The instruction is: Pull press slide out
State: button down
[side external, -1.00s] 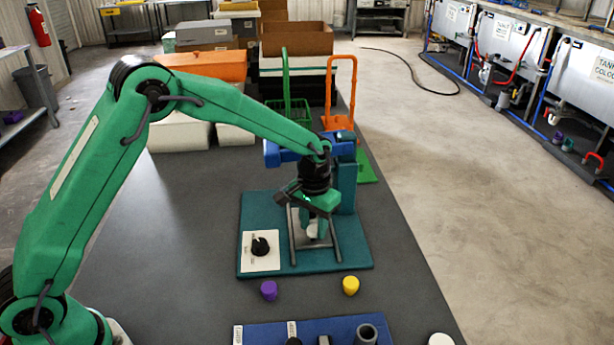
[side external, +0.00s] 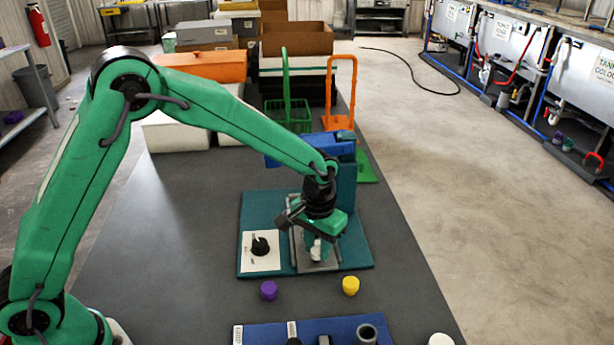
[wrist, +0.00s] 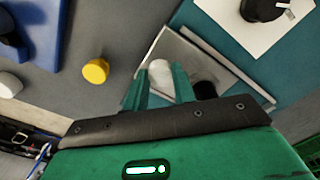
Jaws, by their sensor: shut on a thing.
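The press stands on a teal base (side external: 270,205), with a blue head (side external: 318,144) and a teal column at the back. Its flat grey slide (side external: 325,265) lies between two rails and reaches near their front ends. The slide also shows in the wrist view (wrist: 180,52). A white knob (wrist: 160,75) stands on the slide. My gripper (side external: 317,246) is over the slide, shut on this knob, with one green finger on each side. A dark round thing (wrist: 206,90) shows beside one finger. My wrist hides the rear of the slide.
A white dial plate (side external: 260,262) with a black pointer knob lies left of the rails. A purple cap (side external: 269,290) and a yellow cap (side external: 351,285) stand in front of the base. A blue rack (side external: 300,332) is nearer. Green and orange racks stand behind.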

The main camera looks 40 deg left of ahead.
jog(key=shift+s+d+r, duration=0.1)
jog(key=shift+s+d, duration=0.05)
jog(key=shift+d, duration=0.15)
jog(key=c, duration=1.1)
grip_release()
jog(key=shift+c, duration=0.2)
jog(key=shift+a, duration=0.1)
jog(key=shift+r, duration=0.1)
jog(key=shift+r, duration=3.8)
jog(key=s+a+r+t, duration=0.3)
jog(key=s+a+r, duration=0.7)
jog(key=r, duration=0.2)
jog(key=s+a+t, duration=0.1)
jog(key=s+a, duration=0.2)
jog(key=s, duration=0.3)
jog(key=s+a+t, duration=0.1)
jog(key=s+a, duration=0.2)
jog(key=s, duration=0.4)
jog(key=shift+s+a+r+t, duration=0.15)
jog(key=shift+a+r+t, duration=0.05)
jog(key=shift+a+t, duration=0.1)
